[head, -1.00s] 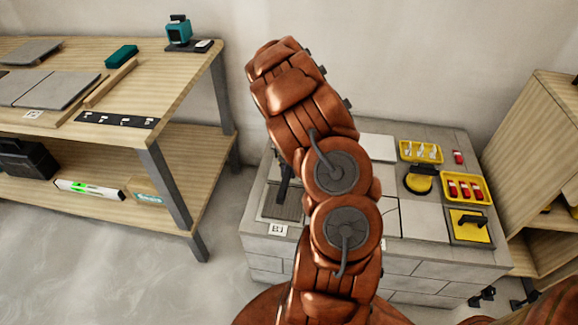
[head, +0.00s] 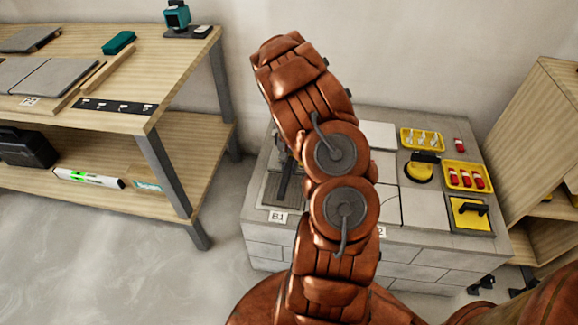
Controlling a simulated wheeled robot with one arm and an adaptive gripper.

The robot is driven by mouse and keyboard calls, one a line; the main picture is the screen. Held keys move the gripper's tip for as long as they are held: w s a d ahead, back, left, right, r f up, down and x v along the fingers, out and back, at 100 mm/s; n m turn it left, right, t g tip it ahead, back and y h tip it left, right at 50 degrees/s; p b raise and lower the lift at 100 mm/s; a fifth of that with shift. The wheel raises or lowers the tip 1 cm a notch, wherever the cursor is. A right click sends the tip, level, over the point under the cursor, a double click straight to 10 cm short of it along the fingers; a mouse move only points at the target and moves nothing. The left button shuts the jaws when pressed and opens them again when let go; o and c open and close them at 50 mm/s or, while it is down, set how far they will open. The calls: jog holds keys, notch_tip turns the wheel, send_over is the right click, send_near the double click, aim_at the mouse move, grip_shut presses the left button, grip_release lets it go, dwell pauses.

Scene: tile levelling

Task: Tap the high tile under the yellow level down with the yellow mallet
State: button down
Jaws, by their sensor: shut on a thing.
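My copper-coloured arm stands in front of the grey block bench (head: 430,249) in the head view. It hides the middle of the bench top, and my gripper is hidden behind it. I cannot make out the yellow level or the yellow mallet. Pale tiles show to the right of the arm: one at the back (head: 378,135) and one at the front (head: 424,207). I cannot tell which tile sits high. A dark upright piece shows just left of the arm, above a grey ribbed plate (head: 272,190) near the B1 label (head: 279,217).
On the bench's right are a yellow disc tool (head: 418,173), yellow trays with clips (head: 421,139) and red pieces (head: 466,177), and a yellow float with black handle (head: 470,213). A wooden worktable (head: 185,72) stands left, a wooden shelf unit (head: 555,110) right.

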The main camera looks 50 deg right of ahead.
jog(key=shift+r+p, duration=0.45)
jog(key=shift+r, duration=1.55)
notch_tip(320, 180, down, 5)
jog(key=shift+r+b, duration=0.1)
jog(key=shift+b, duration=0.35)
jog(key=shift+r+p, duration=0.85)
jog(key=shift+r, duration=2.4)
